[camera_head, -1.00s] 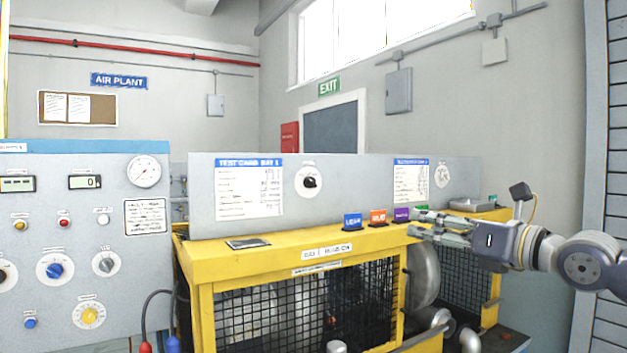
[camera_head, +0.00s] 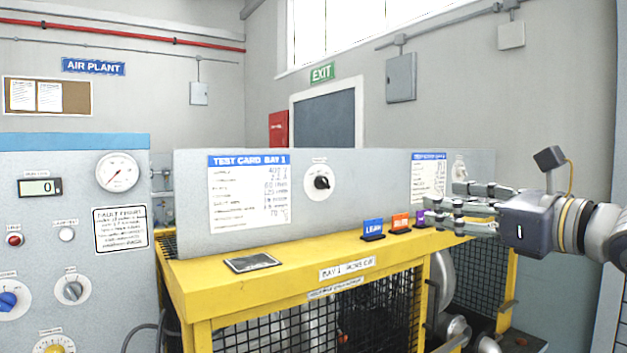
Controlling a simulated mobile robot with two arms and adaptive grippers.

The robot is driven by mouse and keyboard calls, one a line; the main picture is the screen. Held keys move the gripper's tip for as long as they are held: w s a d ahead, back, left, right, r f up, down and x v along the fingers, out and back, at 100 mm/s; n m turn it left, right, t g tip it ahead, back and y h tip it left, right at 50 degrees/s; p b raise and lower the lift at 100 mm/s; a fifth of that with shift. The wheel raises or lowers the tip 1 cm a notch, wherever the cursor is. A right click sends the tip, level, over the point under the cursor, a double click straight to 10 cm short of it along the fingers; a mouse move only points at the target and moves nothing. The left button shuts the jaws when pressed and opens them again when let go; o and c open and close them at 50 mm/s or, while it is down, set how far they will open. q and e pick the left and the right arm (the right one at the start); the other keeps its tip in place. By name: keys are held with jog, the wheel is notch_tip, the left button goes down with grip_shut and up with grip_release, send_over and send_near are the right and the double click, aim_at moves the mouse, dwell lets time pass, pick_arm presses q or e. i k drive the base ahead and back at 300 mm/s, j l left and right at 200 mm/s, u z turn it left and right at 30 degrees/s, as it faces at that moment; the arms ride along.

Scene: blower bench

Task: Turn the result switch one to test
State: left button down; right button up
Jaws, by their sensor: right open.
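The result switch one is most likely the black rotary knob (camera_head: 321,182) on a round white dial plate, on the grey upright panel (camera_head: 375,190) right of the card headed "TEST CARD BAY 1" (camera_head: 248,195). The lettering at the dial is too small to read. My right gripper (camera_head: 455,208) comes in from the right with its fingers pointing left. It is open and empty, well to the right of the knob, in front of the second test card (camera_head: 428,172). My left gripper is not in view.
A yellow bench frame (camera_head: 270,285) with mesh sides stands below the panel. On its ledge are a dark flat plate (camera_head: 253,262) and blue, orange and purple small signs (camera_head: 373,229). A grey control panel (camera_head: 70,240) with gauge and knobs stands left. Space before the knob is clear.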

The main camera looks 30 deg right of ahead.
aim_at(320, 182)
jog(key=i, duration=0.85)
